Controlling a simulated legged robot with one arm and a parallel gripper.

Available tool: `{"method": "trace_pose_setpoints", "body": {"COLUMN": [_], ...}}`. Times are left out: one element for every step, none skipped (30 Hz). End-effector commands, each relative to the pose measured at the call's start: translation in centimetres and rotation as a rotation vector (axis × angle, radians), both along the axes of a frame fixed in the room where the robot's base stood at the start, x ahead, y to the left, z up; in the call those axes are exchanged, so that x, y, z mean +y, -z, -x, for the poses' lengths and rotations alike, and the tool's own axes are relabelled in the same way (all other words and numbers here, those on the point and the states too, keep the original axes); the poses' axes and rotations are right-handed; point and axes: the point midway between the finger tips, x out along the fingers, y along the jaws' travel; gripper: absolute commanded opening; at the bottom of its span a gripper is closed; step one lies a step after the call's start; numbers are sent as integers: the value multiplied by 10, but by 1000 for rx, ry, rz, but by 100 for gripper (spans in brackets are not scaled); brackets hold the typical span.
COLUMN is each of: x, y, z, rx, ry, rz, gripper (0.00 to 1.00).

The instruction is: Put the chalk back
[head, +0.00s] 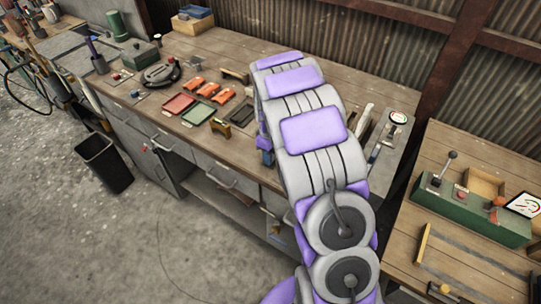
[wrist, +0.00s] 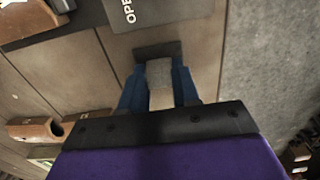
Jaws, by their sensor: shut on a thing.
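My gripper (wrist: 160,72) has its two blue fingers shut on a pale grey-beige block, which I take to be the chalk (wrist: 160,90). The chalk lies between the fingers in the wrist view. A dark rectangular patch (wrist: 157,48) shows right at its far end; I cannot tell whether the chalk touches it or whether it is a slot or a pad. In the head view my arm hides the chalk and most of the gripper, which is over the front part of the workbench (head: 225,55).
A dark plate lettered "OPEN" (wrist: 160,12) lies just beyond the fingers. A brown piece with a round hole (wrist: 36,130) is at the left. Red trays (head: 180,103), a green tray (head: 197,114) and orange pieces (head: 193,84) lie on the bench left of my arm. A green control box (head: 470,212) stands right.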

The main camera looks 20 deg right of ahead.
Motion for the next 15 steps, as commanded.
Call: {"method": "trace_pose_setpoints", "body": {"x": [0, 0, 0, 0, 0, 0, 0, 0, 0, 0, 0, 0, 0, 0, 0], "y": [-1, -1, -1, -1, -1, -1, 0, 1, 1, 1, 1, 1, 1, 1, 1], "z": [0, 0, 0, 0, 0, 0, 0, 0, 0, 0, 0, 0, 0, 0, 0], "rx": [-1, -1, -1, -1, -1, -1, -1, -1, -1, -1, -1, -1, -1, -1, -1], "ry": [0, 0, 0, 0, 0, 0, 0, 0, 0, 0, 0, 0, 0, 0, 0], "rz": [-1, -1, -1, -1, -1, -1, -1, -1, -1, 0, 0, 0, 0, 0, 0], "gripper": [0, 0, 0, 0, 0, 0, 0, 0, 33, 36, 39, 43, 46, 49, 53]}}
